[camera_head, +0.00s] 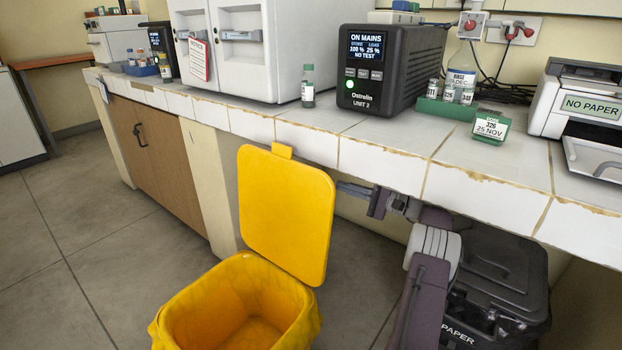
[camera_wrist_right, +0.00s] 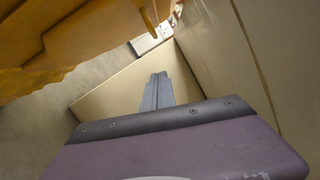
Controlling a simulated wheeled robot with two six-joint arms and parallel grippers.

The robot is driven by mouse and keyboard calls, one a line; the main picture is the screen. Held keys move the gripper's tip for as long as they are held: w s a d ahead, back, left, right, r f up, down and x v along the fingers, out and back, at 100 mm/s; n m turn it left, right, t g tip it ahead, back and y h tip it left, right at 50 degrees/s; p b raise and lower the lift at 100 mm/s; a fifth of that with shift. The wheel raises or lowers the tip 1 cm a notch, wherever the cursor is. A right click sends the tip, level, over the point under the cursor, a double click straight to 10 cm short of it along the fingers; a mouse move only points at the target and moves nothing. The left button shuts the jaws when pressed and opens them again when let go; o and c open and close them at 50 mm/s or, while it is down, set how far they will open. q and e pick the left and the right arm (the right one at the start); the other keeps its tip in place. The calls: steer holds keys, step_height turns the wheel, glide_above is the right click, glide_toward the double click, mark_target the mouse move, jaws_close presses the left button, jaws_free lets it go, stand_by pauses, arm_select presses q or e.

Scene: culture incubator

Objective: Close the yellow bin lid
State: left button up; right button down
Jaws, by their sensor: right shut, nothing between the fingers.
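The yellow bin (camera_head: 235,310) stands on the floor at the bottom of the head view, lined with a yellow bag. Its yellow lid (camera_head: 285,215) is open and stands up, leaning back toward the bench front, with a tab on its top edge. My right gripper (camera_head: 348,189) is shut and empty at the lid's right edge, between lid and bench. Its tips reach behind the lid; I cannot tell whether they touch it. In the right wrist view the shut fingers (camera_wrist_right: 158,82) point away, with the yellow lid (camera_wrist_right: 90,38) at upper left. My left gripper is not in view.
The white-tiled bench (camera_head: 380,160) overhangs my right arm closely. A black bin (camera_head: 500,260) marked PAPER stands right of the arm. A small vial (camera_head: 308,88) stands near the bench edge. Open floor (camera_head: 90,260) lies to the left.

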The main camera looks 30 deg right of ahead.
steer(key=w+a+r+b, duration=0.2)
steer(key=w+a, duration=0.4)
steer(key=a, duration=0.3)
steer(key=shift+w+b, duration=0.3)
steer(key=shift+b, duration=0.25)
steer(key=shift+a, duration=0.1)
